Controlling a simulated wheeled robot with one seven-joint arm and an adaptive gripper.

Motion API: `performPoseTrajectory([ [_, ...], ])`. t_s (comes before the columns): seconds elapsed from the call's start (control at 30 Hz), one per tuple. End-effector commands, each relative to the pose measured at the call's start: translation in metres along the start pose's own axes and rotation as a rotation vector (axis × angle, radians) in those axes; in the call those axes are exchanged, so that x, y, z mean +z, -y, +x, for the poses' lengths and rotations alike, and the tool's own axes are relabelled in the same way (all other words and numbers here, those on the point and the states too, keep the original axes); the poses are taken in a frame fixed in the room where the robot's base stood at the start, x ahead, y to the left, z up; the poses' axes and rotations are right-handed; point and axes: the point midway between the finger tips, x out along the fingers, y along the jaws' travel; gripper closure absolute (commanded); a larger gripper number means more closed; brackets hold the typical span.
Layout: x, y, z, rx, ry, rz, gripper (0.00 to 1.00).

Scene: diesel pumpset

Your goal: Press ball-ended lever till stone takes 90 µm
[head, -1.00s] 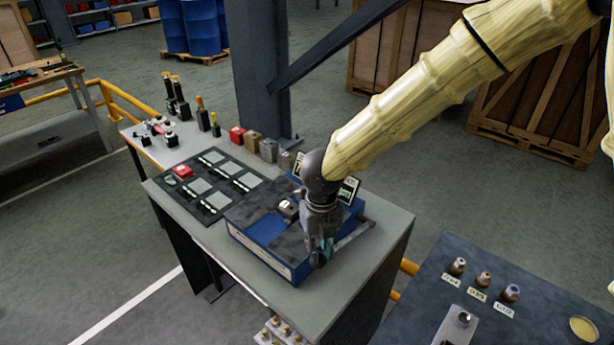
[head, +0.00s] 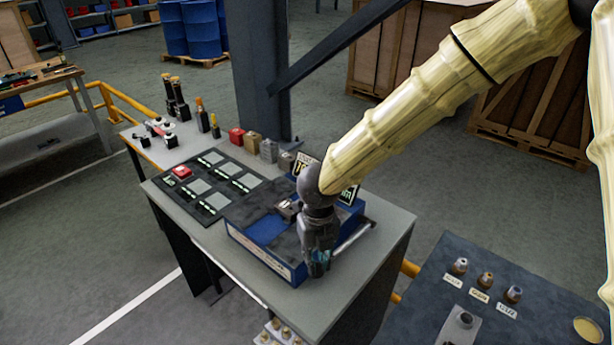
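A blue bench machine (head: 262,254) with a dark top stands on the grey table. A small metal block (head: 288,208) sits on its top; I cannot tell whether it is the stone. A pale rod (head: 356,239), perhaps the lever, slants along the machine's right side; no ball end can be made out. My gripper (head: 317,272) points down at the machine's front right corner, beside the rod's near end. Whether it touches the rod, and whether its fingers are open, cannot be told. A small display (head: 348,194) behind my wrist is partly hidden and unreadable.
A dark mat (head: 212,181) with grey pads and a red block (head: 182,172) lies left of the machine. Several small blocks line the table's back edge, near a steel column (head: 258,70). A dark bench (head: 420,300) with labelled fittings stands at front right.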

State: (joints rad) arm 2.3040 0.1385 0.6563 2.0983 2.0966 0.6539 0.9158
Motion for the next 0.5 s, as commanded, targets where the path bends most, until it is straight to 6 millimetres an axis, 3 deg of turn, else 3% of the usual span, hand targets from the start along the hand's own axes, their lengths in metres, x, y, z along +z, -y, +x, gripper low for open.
performPoseTrajectory([
  [0.17, -0.001, -0.001, 0.012, -0.002, 0.000, 0.000, 0.82],
  [0.5, 0.003, 0.005, -0.020, -0.001, 0.000, 0.002, 0.82],
])
